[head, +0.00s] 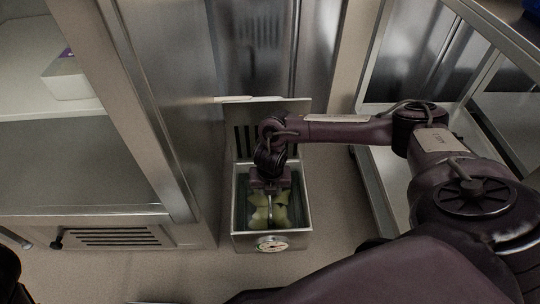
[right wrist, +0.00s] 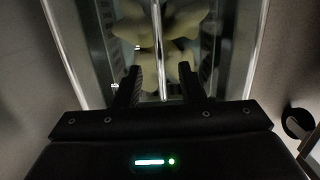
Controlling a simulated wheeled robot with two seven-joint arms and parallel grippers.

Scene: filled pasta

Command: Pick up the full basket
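The full basket sits inside a small open metal box (head: 300,236), low between the cabinets. Pale yellow-green filled pasta (head: 282,214) shows in it; the basket's walls are hard to separate from the box. My right gripper (head: 270,196) reaches down over the basket and hides part of it. In the right wrist view my right gripper (right wrist: 161,82) is open. A thin metal handle bar (right wrist: 157,42) runs between its two fingers, with a gap on both sides. Pasta (right wrist: 178,72) lies behind and beyond the bar. My left gripper is not seen.
The box has a round dial (head: 272,244) on its front and a raised slotted panel (head: 290,108) behind. A steel cabinet (head: 165,120) stands close on the left. A metal-framed rack (head: 372,185) stands on the right. Bare floor (head: 200,274) lies in front.

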